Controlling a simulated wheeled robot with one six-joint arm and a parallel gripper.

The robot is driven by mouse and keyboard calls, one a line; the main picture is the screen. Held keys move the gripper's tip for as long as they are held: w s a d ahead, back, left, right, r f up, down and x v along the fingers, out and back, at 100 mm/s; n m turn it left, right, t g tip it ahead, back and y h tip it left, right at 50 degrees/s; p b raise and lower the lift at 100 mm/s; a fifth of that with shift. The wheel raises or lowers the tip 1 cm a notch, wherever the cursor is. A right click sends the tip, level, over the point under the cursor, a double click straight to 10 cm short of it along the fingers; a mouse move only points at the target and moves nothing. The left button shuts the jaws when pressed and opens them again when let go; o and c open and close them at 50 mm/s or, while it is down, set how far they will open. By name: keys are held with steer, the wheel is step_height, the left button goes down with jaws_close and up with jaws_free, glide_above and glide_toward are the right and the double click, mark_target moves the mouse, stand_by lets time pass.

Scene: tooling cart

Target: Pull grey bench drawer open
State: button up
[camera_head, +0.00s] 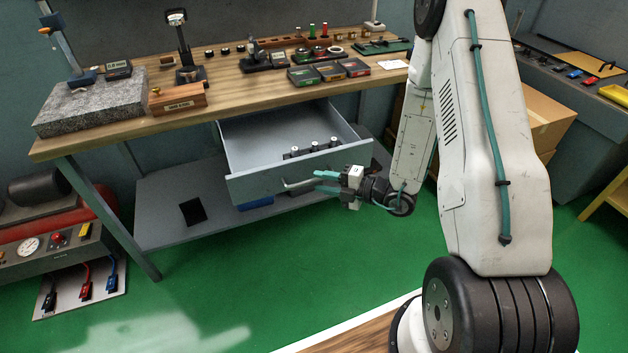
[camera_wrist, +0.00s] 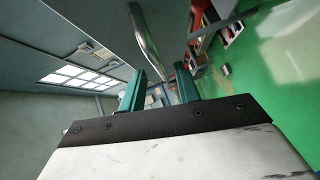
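The grey bench drawer (camera_head: 248,187) is pulled well out from under the wooden-topped bench, and its inside is visible. Its bar handle (camera_head: 298,184) sticks out from the front panel. My gripper (camera_head: 317,181) is at the right end of this handle, with its teal fingers spread apart. In the wrist view the handle (camera_wrist: 147,38) runs down towards the space between the fingertips of my gripper (camera_wrist: 160,72), with gaps showing at the fingers. Whether a finger touches the handle cannot be told.
Several small dark cylinders with light tops (camera_head: 313,146) stand in the drawer. The bench top (camera_head: 222,97) holds a granite block (camera_head: 92,107), a wooden box and tools. A lower shelf (camera_head: 160,215) lies beneath. Green floor (camera_head: 250,290) is clear in front. A cardboard box (camera_head: 545,115) stands right.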

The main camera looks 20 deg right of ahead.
steer(key=v, duration=0.4)
stand_by(0.5)
steer(key=s+a+r+n+g, duration=0.3)
steer(key=s+r+n+g, duration=0.4)
steer(key=n, duration=0.8)
steer(key=s+a+r+n+g, duration=0.4)
steer(key=s+r+n+g, duration=0.3)
steer(key=n, duration=0.7)
steer(key=s+d+r+n+t+h, duration=0.2)
steer(key=s+r+n+h, duration=0.3)
steer(key=r+n, duration=0.3)
steer(key=s+d+r+n+t+h, duration=0.2)
steer(key=s+r+n+h, duration=0.4)
steer(key=n, duration=0.3)
steer(key=shift+s+d+r+n+h, duration=0.3)
steer(key=shift+r+h, duration=0.1)
steer(key=shift+r, duration=0.5)
